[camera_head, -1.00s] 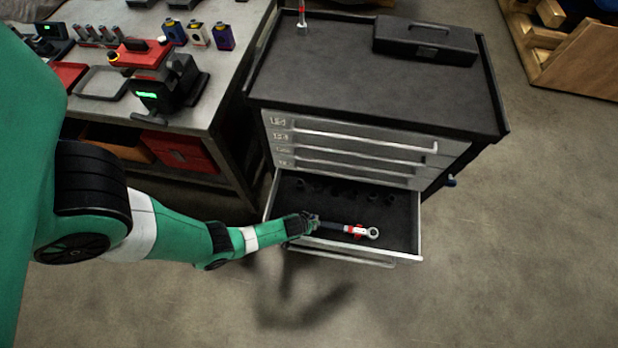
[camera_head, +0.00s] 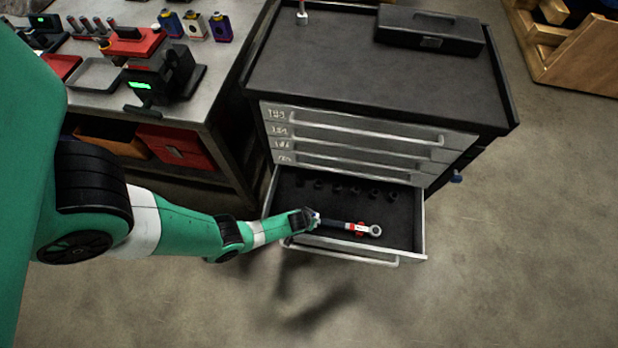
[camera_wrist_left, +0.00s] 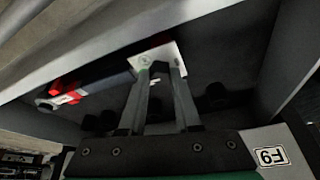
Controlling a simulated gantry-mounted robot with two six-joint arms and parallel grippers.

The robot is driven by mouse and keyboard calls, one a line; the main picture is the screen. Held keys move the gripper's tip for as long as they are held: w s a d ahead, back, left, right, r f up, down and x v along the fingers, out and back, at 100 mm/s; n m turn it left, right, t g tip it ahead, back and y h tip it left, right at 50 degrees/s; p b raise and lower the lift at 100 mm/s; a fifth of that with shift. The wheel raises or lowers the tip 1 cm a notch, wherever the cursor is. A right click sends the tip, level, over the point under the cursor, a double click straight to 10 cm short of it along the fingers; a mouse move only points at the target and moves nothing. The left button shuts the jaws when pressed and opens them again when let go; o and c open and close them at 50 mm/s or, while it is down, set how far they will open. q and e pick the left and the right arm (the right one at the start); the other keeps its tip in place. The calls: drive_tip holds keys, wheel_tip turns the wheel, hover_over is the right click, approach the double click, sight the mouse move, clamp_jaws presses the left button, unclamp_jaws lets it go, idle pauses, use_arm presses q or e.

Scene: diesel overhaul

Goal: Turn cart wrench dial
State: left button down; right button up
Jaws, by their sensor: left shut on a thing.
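A torque wrench (camera_head: 359,228) with a dark handle, red section and round silver head lies along the front of the cart's open bottom drawer (camera_head: 424,235). It also shows in the left wrist view (camera_wrist_left: 68,94). My left gripper (camera_head: 315,221) is at the left, handle end of the wrench. In the left wrist view its two fingers (camera_wrist_left: 165,75) are shut at a pale end piece (camera_wrist_left: 160,54) in line with the handle. The fingers partly hide this piece, so I cannot make out the dial's markings. My right gripper is in neither view.
Several dark sockets (camera_head: 355,189) stand at the back of the drawer. Closed drawers (camera_head: 360,140) sit above it. A black toolbox (camera_head: 430,32) is on the cart top. A workbench (camera_head: 215,85) with tools stands left of the cart. The floor in front is clear.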

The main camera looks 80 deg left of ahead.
use_arm(q)
drive_tip(key=shift+m, duration=0.3)
drive_tip(key=shift+s+a+m+t+h+p, duration=0.1)
drive_tip(key=shift+m+t+h+p, duration=0.2)
drive_tip(key=shift+m, duration=0.6)
drive_tip(key=m, duration=0.2)
drive_tip(key=shift+a+m+t+h, duration=0.1)
drive_tip(key=shift+m+t+h, duration=0.2)
drive_tip(key=shift+h, duration=0.1)
drive_tip(key=m+h+b, duration=0.1)
drive_tip(key=m, duration=0.1)
drive_tip(key=shift+a+f+m, duration=0.1)
drive_tip(key=shift+f+m, duration=0.05)
drive_tip(key=shift+m, duration=0.15)
drive_tip(key=m+h+b, duration=0.1)
drive_tip(key=m+b, duration=0.1)
drive_tip(key=m, duration=0.2)
drive_tip(key=shift+a+h, duration=0.15)
drive_tip(key=shift+h, duration=0.25)
drive_tip(key=c, duration=0.6)
unclamp_jaws()
